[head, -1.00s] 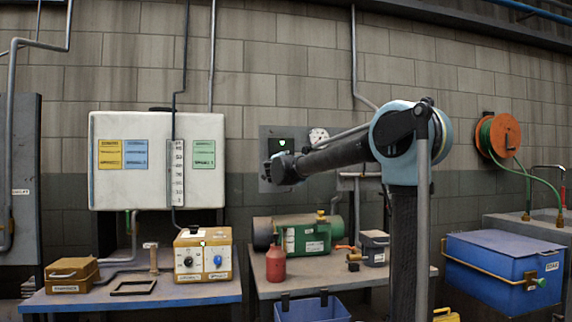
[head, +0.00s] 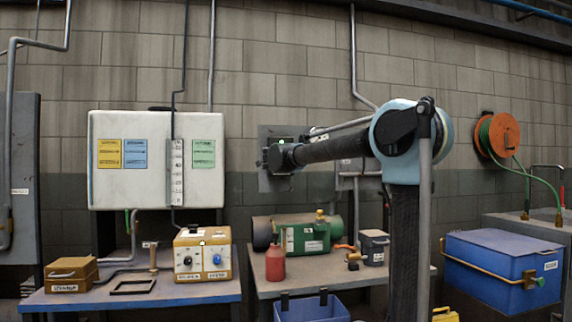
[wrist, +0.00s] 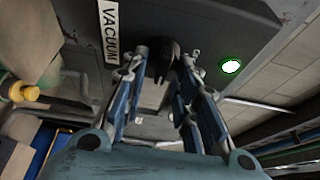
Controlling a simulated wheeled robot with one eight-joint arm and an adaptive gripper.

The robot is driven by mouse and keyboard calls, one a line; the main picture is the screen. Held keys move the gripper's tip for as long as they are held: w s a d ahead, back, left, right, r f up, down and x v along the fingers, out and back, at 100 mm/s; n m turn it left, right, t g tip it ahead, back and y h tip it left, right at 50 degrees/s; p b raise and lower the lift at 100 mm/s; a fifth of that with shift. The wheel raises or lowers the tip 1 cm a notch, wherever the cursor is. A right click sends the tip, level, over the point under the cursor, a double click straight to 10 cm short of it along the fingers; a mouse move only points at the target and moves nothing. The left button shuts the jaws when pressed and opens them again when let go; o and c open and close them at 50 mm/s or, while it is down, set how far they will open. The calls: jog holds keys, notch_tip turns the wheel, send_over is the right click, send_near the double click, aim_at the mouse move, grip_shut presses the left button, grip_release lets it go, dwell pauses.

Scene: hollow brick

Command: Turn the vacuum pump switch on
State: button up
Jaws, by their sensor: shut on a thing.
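A grey wall panel (head: 272,181) carries the vacuum switch, a dark knob (wrist: 165,60) seen in the wrist view near a white label reading VACUUM (wrist: 110,30). My gripper (wrist: 162,76) has its two blue-and-grey fingers on either side of the knob and is shut on it. A round lamp (wrist: 231,67) with a green rim glows bright on the same panel. In the head view my gripper (head: 269,158) is at the panel, and the wrist hides the knob. The knob's exact angle is hard to tell.
A green pump-like machine (head: 305,237) and a red bottle (head: 275,264) stand on the bench below the panel. A white cabinet (head: 140,185) hangs to the left, above a yellow control box (head: 203,253). A blue chest (head: 490,262) is at the right.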

jog(key=shift+d+f, duration=0.1)
jog(key=shift+d, duration=0.05)
jog(key=o, duration=1)
jog(key=shift+w, duration=0.1)
jog(key=shift+o, duration=0.2)
jog(key=s+a, duration=0.1)
jog(key=s, duration=1)
jog(key=shift+s+a, duration=0.25)
jog(key=shift+s, duration=0.15)
jog(key=shift+d, duration=0.1)
